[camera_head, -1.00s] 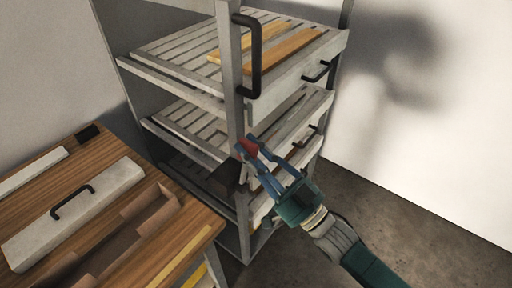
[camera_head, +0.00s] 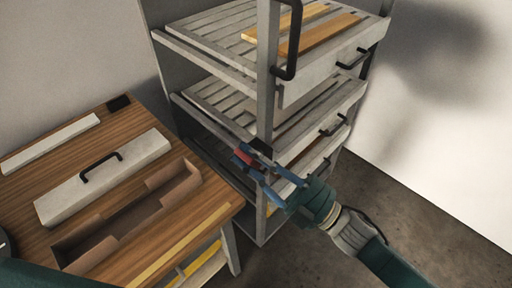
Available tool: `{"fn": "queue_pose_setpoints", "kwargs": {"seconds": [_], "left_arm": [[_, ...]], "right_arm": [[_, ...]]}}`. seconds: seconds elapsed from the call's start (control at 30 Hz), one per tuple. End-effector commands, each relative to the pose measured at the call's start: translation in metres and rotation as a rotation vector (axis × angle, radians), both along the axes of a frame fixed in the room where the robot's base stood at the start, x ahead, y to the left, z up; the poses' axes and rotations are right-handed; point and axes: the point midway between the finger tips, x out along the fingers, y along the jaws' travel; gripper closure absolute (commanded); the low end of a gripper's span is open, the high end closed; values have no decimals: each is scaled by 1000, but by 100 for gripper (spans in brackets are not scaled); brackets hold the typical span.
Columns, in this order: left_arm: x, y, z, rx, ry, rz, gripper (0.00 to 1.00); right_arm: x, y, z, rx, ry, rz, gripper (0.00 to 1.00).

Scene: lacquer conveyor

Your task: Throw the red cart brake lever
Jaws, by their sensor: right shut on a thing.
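The red brake lever (camera_head: 243,155) shows as a small red piece at the front post of the grey slatted cart (camera_head: 268,90), low on the post. My right gripper (camera_head: 258,168) comes in from the lower right with its blue fingers at the lever and is shut on it. The fingers hide part of the lever. A dark block (camera_head: 261,146) sits at the post just behind the fingers. Of my left arm only a dark green part shows at the lower left corner; its gripper is not in view.
Wooden slats (camera_head: 320,35) lie on the cart's top shelf. Bare floor (camera_head: 400,210) lies to the right.

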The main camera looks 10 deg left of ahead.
Motion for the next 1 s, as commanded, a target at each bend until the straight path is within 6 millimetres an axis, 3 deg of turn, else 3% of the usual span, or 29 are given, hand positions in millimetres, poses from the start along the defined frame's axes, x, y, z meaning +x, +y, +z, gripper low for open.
{"fn": "queue_pose_setpoints", "kwargs": {"seconds": [0.7, 0.73, 0.8, 1.0], "left_arm": [[0, 0, 0, 0, -1, 0, 60], [0, 0, 0, 0, -1, 1, 60], [0, 0, 0, 0, -1, 1, 60], [1, 0, 0, 0, -1, 1, 60]], "right_arm": [[-6, 4, -7, -48, -59, 0, 100], [-6, 4, -7, -48, -59, 0, 77], [-6, 4, -7, -48, -58, 0, 63], [-6, 4, -5, -45, -58, 0, 60]]}}
